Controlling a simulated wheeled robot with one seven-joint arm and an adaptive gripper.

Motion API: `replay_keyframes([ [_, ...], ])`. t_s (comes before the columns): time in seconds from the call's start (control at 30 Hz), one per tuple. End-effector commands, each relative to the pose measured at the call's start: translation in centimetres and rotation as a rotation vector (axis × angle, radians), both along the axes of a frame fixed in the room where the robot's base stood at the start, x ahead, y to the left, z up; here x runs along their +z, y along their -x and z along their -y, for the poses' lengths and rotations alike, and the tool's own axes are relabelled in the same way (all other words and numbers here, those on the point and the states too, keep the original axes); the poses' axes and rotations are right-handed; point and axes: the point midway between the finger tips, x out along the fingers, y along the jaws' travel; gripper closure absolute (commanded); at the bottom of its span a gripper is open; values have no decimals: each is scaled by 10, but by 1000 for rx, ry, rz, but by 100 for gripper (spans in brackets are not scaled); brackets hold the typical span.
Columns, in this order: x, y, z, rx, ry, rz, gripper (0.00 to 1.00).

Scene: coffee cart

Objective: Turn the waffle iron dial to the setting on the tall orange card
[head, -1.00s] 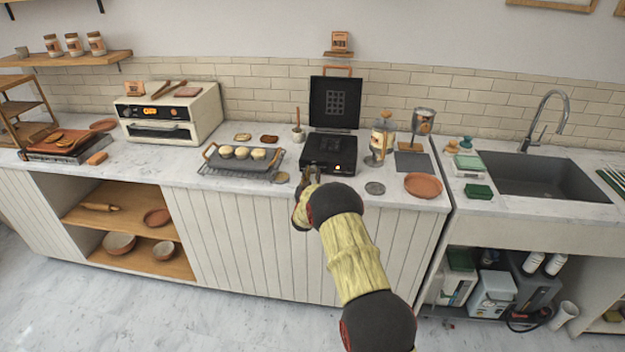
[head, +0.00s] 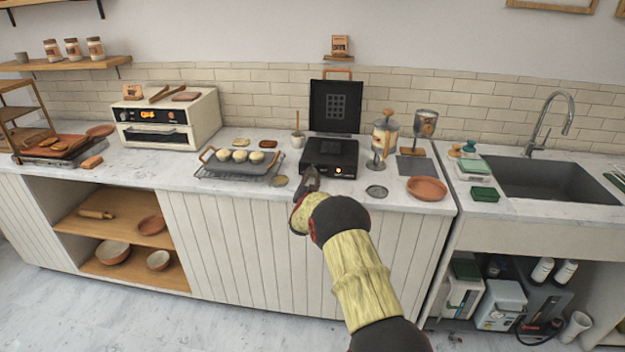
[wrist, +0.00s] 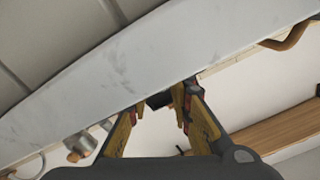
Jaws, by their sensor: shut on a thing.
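The black waffle iron (head: 328,158) stands on the counter with its gridded lid (head: 336,106) up. A small orange light or display (head: 345,171) glows on its front; I cannot read it. My gripper (head: 311,180) is at the left part of its front. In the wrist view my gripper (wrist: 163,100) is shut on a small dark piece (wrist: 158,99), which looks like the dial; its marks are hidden. An upright orange card (head: 340,45) stands on a small wall shelf above the iron. A wider orange card (head: 132,92) stands on the oven. Their print is too small to read.
A tray of buns (head: 240,160) lies left of the iron. A French press (head: 384,138) and a grinder (head: 422,130) stand to its right. A round dark disc (head: 376,191) and a terracotta plate (head: 427,188) lie near the front edge. The white oven (head: 185,115) is farther left.

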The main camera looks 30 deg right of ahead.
Motion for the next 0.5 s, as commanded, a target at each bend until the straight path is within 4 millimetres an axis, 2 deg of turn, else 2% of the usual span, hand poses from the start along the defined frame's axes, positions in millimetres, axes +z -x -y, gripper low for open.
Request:
replay_keyframes([
  [0.43,0,0,0,0,-10,6,100],
  [0.47,0,0,0,0,-10,6,78],
  [0.5,0,0,0,0,-10,7,76],
])
